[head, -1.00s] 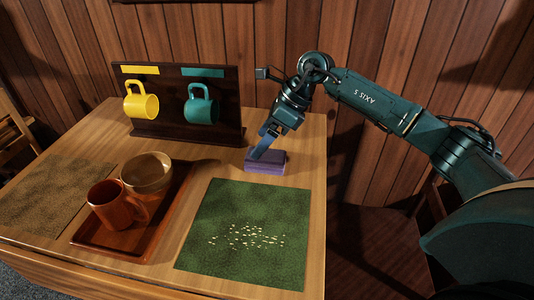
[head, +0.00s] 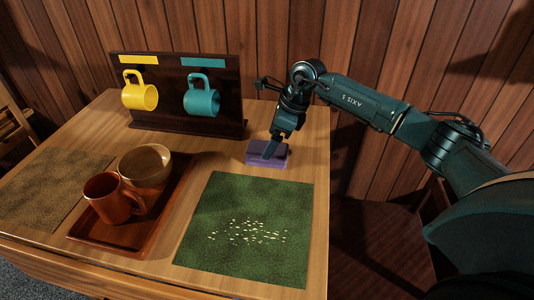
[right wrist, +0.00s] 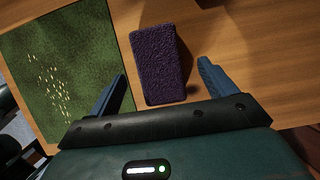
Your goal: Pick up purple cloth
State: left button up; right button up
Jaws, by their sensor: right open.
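The purple cloth (head: 267,153) is a small folded block lying on the wooden table, behind the green mat. In the right wrist view the purple cloth (right wrist: 158,64) lies between the two blue fingers of my right gripper (right wrist: 160,88). The fingers are spread wide, with a gap on each side of the cloth. In the head view my right gripper (head: 272,149) points down over the cloth and hides part of it. My left gripper does not show.
A green mat (head: 245,205) with pale crumbs lies in front of the cloth. A brown tray (head: 165,225) holds an orange mug (head: 112,198) and a bowl (head: 147,165). Behind, a dark rack (head: 165,95) carries a yellow mug (head: 138,97) and a teal mug (head: 201,101).

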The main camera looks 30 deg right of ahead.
aim_at(255, 150)
jog(key=x, duration=0.3)
jog(key=shift+a+f, duration=0.2)
jog(key=shift+f, duration=0.1)
jog(key=shift+f, duration=0.3)
dwell(0.4)
jog(key=c, duration=1.1)
